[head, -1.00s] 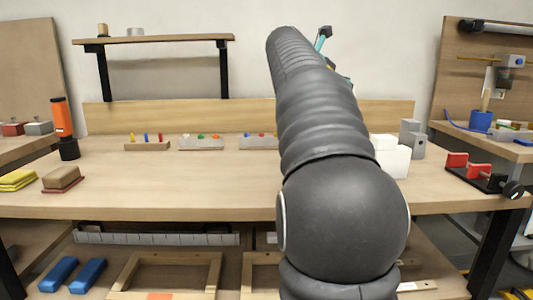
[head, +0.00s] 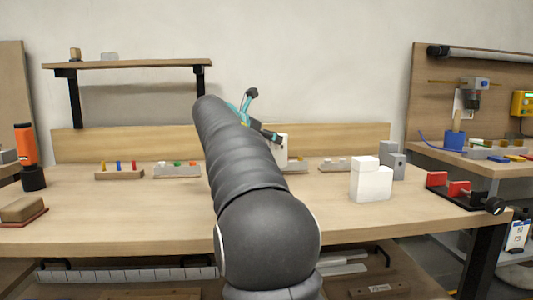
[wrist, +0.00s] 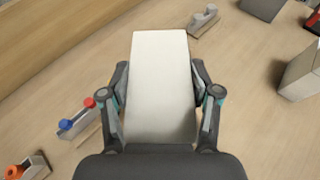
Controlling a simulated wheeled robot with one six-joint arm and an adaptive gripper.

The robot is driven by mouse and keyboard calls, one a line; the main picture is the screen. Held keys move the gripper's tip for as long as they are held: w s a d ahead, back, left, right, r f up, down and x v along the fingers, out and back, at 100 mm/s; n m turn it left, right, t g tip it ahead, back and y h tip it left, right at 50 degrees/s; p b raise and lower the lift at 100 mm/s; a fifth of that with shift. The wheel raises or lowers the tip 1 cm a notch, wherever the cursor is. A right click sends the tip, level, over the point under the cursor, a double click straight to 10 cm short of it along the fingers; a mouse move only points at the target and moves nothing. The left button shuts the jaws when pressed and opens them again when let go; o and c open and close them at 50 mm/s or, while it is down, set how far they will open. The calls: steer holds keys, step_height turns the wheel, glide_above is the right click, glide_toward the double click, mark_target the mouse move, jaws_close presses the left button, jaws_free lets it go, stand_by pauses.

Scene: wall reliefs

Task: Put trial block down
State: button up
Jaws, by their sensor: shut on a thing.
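The trial block, a plain off-white slab, lies between the fingers of my gripper (wrist: 160,92) in the wrist view. The block (wrist: 160,62) has finger pads against both long sides and points away from the wrist. In the head view, part of the pale block (head: 281,150) shows beside my gripper (head: 262,128), over the rear of the workbench (head: 140,207). My arm hides much of the gripper and the bench there. I cannot tell whether the block touches anything below.
Small peg trays (head: 119,175) (head: 177,171) stand along the bench's rear. A white stepped block (head: 371,183) and a grey block (head: 392,160) stand to the right. A red-jawed clamp (head: 458,189) is at the right edge. The front middle bench is clear.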

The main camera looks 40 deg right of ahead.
steer(key=shift+f+b, duration=0.65)
steer(key=shift+f, duration=1.25)
steer(key=shift+f, duration=0.2)
steer(key=o, duration=1.5)
steer(key=shift+c, duration=0.2)
steer(key=shift+r, duration=0.2)
steer(key=v, duration=1.2)
steer(key=shift+p, duration=0.45)
